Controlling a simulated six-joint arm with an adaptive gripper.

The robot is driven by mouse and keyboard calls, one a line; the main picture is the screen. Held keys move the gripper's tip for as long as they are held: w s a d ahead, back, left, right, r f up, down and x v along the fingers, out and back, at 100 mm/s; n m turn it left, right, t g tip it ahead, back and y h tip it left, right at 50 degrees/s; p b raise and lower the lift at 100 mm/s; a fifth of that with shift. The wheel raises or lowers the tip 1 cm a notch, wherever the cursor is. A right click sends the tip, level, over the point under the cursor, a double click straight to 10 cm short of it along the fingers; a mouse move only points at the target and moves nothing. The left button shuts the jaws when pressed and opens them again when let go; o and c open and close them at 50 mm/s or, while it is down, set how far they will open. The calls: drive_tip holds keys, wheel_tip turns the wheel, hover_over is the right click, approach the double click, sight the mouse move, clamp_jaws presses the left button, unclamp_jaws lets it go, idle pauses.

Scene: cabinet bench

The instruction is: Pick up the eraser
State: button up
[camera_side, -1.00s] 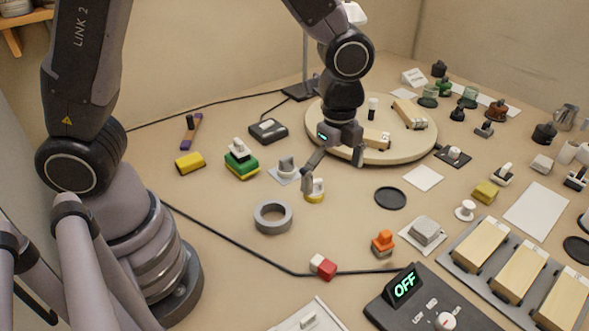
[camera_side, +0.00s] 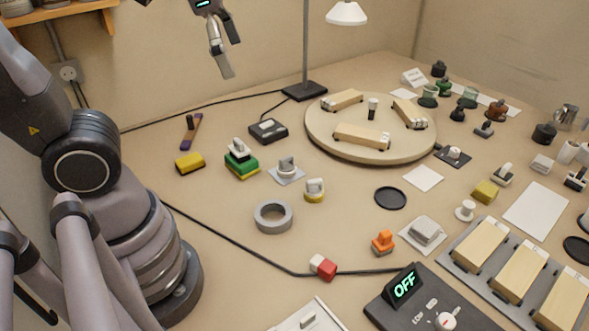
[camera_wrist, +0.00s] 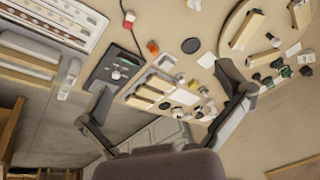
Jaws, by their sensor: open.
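The likely eraser is a small red and white block (camera_side: 323,267) on the bench in the side view, beside a black cable and behind the panel reading OFF. It also appears near the top of the wrist view (camera_wrist: 128,19). My gripper (camera_side: 228,52) is high above the back of the bench, far from this block. Its fingers are spread, with nothing between them, and it also shows in the wrist view (camera_wrist: 164,85).
A grey ring (camera_side: 273,217) and an orange knobbed piece (camera_side: 383,243) stand near the block. The control panel (camera_side: 385,312) lies in front of it. A round turntable (camera_side: 325,139) with wooden blocks and a lamp (camera_side: 347,14) are at the back.

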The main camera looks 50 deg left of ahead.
drive_tip(key=s+a+n+t, duration=0.2)
drive_tip(key=s+a+n, duration=0.2)
drive_tip(key=s+n, duration=0.2)
drive_tip(key=shift+y, duration=0.3)
drive_tip(key=shift+s+a+n, duration=0.2)
drive_tip(key=shift+s+n, duration=0.2)
drive_tip(key=shift+s, duration=0.05)
drive_tip(key=c, duration=0.7)
